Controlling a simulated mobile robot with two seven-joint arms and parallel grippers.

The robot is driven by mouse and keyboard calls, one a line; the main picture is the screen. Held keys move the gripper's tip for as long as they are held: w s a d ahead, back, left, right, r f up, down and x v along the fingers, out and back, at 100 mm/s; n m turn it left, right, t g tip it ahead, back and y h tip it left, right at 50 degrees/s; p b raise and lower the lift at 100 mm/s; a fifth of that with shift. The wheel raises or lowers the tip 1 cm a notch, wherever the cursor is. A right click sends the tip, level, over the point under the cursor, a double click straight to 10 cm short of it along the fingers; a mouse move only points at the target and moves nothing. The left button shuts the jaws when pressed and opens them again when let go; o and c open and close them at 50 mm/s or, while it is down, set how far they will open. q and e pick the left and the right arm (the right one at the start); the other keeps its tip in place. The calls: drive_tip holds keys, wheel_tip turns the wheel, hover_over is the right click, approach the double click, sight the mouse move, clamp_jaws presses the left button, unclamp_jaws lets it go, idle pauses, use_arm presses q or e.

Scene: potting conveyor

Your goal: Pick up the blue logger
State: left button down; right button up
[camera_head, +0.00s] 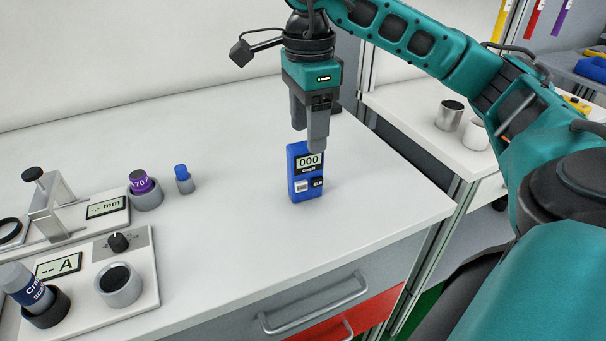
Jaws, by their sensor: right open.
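The blue logger (304,175) stands upright on the white bench near its right side, with a display reading 000 and small labels on its front. My right gripper (308,140) is above it, pointing down, with its fingers at the logger's top edge. The nearer finger overlaps the logger's upper right corner in the picture. The gripper is open; whether the logger's top is between the fingers I cannot tell. My left gripper is not in view.
At the left stand a measuring stand (48,205), a panel with a knob (118,242), a purple-topped cylinder (146,190) and a blue-capped vial (184,179). The bench (240,215) around the logger is clear. A side shelf with metal cups (449,115) is at the right.

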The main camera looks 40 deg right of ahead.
sight(305, 144)
drive_tip(key=shift+f, duration=0.6)
wheel_tip(305, 144, down, 5)
drive_tip(key=shift+w+a+f+b, duration=0.1)
drive_tip(key=shift+a+b, duration=0.05)
drive_tip(key=shift+b, duration=0.4)
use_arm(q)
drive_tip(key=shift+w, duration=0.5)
use_arm(e)
clamp_jaws()
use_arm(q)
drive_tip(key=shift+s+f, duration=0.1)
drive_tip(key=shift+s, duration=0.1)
